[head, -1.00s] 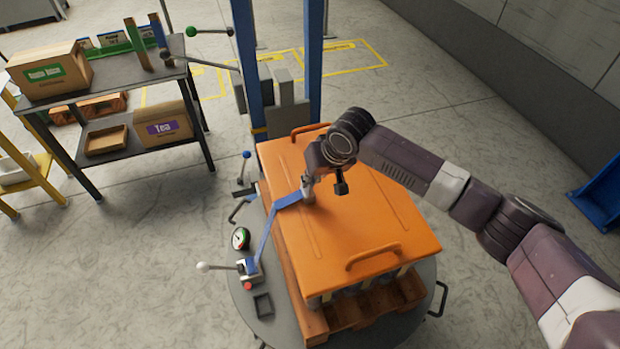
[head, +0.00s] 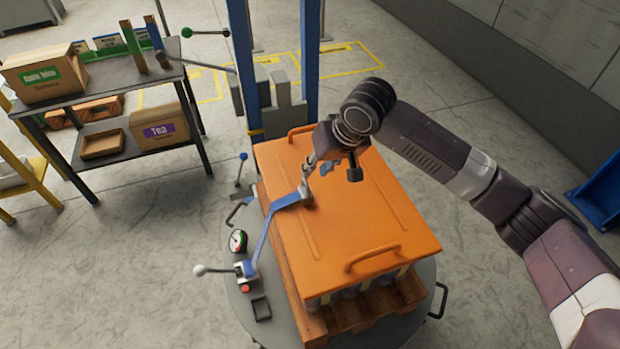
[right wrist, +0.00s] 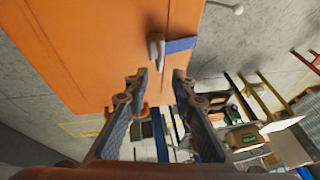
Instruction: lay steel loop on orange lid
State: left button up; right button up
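The orange lid (head: 352,222) covers the stack on the round grey table. The steel loop (head: 306,188), at the end of a blue strap (head: 265,238), rests on the lid near its left edge. The strap runs down over that edge to a ratchet handle. My right gripper (head: 312,163) is above and just behind the loop. In the right wrist view its fingers (right wrist: 160,80) are spread and empty, with the steel loop (right wrist: 156,52) beyond their tips against the lid. My left gripper is out of view.
The white-knobbed ratchet lever (head: 242,270) and a gauge (head: 238,241) sit left of the stack. Blue posts (head: 312,70) stand behind it. A lid handle (head: 372,257) rises at the front. A shelf with boxes (head: 112,72) is at left.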

jog(key=shift+b+v, duration=0.3)
jog(key=shift+v, duration=2)
